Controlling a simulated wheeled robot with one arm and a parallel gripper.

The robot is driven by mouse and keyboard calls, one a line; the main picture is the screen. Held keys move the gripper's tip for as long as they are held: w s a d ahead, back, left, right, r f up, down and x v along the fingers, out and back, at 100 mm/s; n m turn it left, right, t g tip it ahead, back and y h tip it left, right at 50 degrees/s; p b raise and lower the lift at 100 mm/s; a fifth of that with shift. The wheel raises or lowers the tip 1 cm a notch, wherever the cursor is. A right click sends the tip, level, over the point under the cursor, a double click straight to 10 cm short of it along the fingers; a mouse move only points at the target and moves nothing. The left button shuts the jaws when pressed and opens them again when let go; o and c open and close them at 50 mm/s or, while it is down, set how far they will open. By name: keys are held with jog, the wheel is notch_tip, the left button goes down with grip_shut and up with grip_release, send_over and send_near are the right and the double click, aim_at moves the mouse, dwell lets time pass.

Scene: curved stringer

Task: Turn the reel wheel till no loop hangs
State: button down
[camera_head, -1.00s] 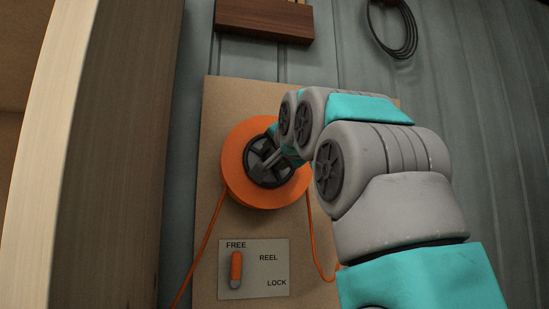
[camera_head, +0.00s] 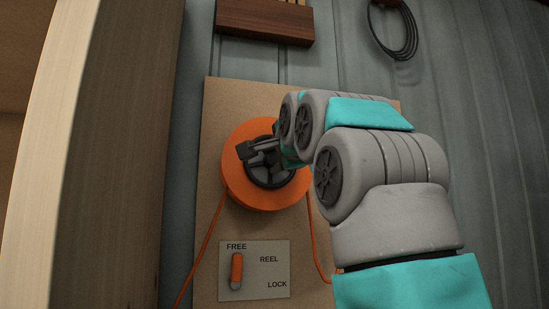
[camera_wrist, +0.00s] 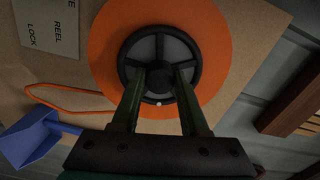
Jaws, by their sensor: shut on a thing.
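The dark spoked reel wheel (camera_wrist: 197,62) sits at the centre of the orange reel (camera_wrist: 218,40). My gripper (camera_wrist: 167,78) is at the wheel's hub, with one finger on each side, shut on the wheel. In the head view, my gripper (camera_head: 258,155) partly covers the wheel, and the orange reel (camera_head: 240,187) is upright on a brown board (camera_head: 215,120). Orange cord (camera_head: 205,245) leaves the reel's left side and runs down. More cord drops from its right side. In the wrist view, a narrow orange cord loop (camera_wrist: 60,87) hangs beside the reel.
The lever (camera_head: 236,270) on the label plate (camera_head: 268,285) below the reel stands at FREE, above LOCK. A blue scoop-like thing (camera_wrist: 30,138) is near the cord loop. A wooden block (camera_head: 265,22) and a dark coil (camera_head: 410,35) are higher on the wall.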

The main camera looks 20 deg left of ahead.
jog(key=m, duration=0.3)
jog(key=shift+w+m, duration=0.1)
jog(key=shift+m, duration=0.3)
jog(key=m, duration=0.3)
jog(key=shift+m, duration=0.3)
jog(key=m+p, duration=0.1)
jog(key=m, duration=0.3)
jog(key=shift+m, duration=0.4)
jog(key=shift+m+p, duration=0.3)
jog(key=shift+m, duration=0.6)
jog(key=shift+c, duration=2.1)
grip_release()
jog(key=shift+d, duration=0.1)
